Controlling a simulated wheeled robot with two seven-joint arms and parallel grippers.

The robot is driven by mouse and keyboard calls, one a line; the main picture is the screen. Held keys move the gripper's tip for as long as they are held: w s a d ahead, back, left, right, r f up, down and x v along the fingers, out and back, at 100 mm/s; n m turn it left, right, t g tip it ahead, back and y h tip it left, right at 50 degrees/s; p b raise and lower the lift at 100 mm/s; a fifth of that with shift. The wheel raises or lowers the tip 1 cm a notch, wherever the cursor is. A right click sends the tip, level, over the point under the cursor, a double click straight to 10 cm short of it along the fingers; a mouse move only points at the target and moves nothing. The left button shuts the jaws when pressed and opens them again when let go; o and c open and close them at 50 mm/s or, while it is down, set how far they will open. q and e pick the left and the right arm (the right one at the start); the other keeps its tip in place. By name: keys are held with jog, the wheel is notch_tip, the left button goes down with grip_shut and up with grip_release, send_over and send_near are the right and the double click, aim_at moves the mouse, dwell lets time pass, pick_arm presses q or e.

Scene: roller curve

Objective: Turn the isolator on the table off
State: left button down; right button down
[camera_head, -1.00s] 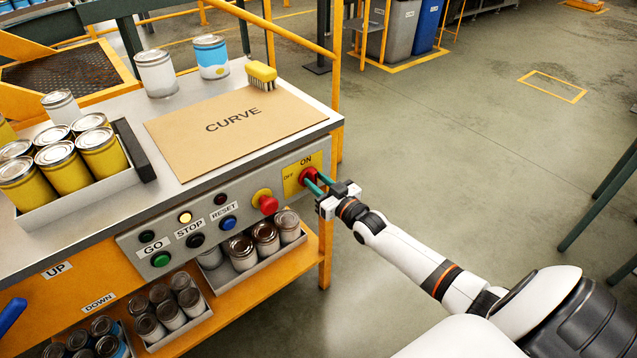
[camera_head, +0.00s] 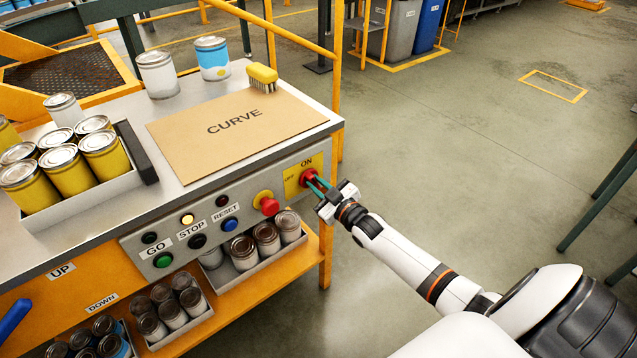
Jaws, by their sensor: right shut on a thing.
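The isolator is a red rotary knob (camera_head: 308,177) on a yellow plate (camera_head: 292,183) marked ON at the top and OFF at the left. It sits at the right end of the grey control panel on the table's front. My right gripper (camera_head: 316,184) comes in from the lower right, its green fingers shut on the red knob. The fingers and wrist are rolled, with one finger above the other at a slant. The fingers partly hide the knob, so I cannot tell which mark it points to. My left gripper is not in view.
A red emergency button (camera_head: 268,204) on a yellow base sits just left of the isolator. Further left are a blue reset button (camera_head: 230,224), a black stop button (camera_head: 197,241) and a green go button (camera_head: 163,260). Cans in trays (camera_head: 262,262) stand on the shelf below. The floor at right is clear.

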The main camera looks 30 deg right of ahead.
jog(key=n, duration=0.2)
jog(key=shift+a+f+n, duration=0.1)
jog(key=shift+n, duration=0.3)
jog(key=shift+a+f+n+b, duration=0.15)
jog(key=shift+n+b, duration=0.2)
jog(key=shift+n, duration=1.4)
jog(key=shift+f+n+b, duration=0.15)
jog(key=shift+n+b, duration=0.25)
jog(key=shift+n, duration=1.3)
jog(key=shift+a+f+n+b, duration=0.15)
jog(key=shift+n+b, duration=0.2)
jog(key=shift+n, duration=1.4)
jog(key=shift+s+n, duration=0.1)
jog(key=shift+n, duration=0.2)
jog(key=c, duration=1.4)
grip_release()
jog(key=shift+o, duration=0.2)
jog(key=shift+s+d, duration=0.1)
jog(key=s, duration=1.1)
jog(key=shift+s+d, duration=0.35)
jog(key=shift+d, duration=0.1)
